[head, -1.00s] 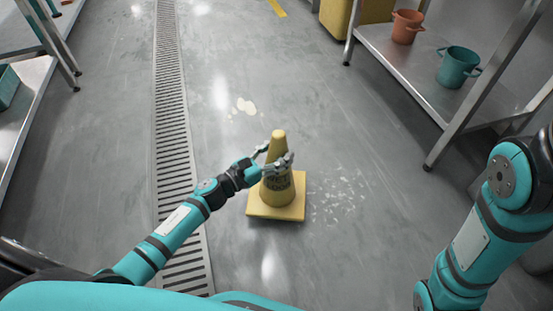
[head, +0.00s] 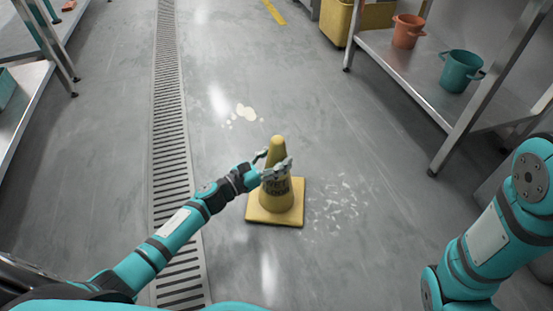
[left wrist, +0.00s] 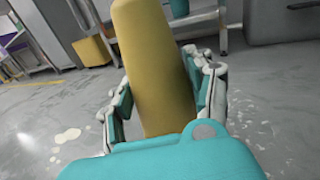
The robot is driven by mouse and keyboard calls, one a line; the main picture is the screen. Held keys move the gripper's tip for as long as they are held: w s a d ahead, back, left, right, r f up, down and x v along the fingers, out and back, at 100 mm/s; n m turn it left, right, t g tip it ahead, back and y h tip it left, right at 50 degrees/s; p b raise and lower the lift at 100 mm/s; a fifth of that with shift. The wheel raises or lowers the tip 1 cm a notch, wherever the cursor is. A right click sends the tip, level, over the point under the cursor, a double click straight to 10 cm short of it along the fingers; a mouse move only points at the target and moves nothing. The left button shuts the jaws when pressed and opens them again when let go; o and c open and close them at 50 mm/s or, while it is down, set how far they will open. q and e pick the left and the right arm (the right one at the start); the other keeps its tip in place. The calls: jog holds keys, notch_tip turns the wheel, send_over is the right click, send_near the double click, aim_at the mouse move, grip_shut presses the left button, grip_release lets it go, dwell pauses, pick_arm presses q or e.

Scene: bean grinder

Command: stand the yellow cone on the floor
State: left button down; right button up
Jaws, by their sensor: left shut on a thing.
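The yellow cone (head: 277,205) is upright in the middle of the head view, with its square base level and at or very near the floor; I cannot tell whether it touches. Dark lettering shows on its front. My left gripper (head: 273,166) reaches in from the left and is shut around the cone's upper body. In the left wrist view the cone (left wrist: 158,70) stands between the two fingers (left wrist: 160,95), and its base is hidden. My right arm shows at the right edge of the head view, but its gripper is out of view.
A slotted floor drain (head: 170,130) runs along the left of the cone. A pale spill (head: 246,113) lies beyond it and white flecks (head: 345,200) lie to its right. A metal shelf (head: 400,80) with an orange pot (head: 407,32) and a teal pot (head: 459,70) stands at the right.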

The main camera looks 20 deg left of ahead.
pick_arm(q)
jog(key=shift+r, duration=0.1)
jog(key=shift+c, duration=2.2)
grip_release()
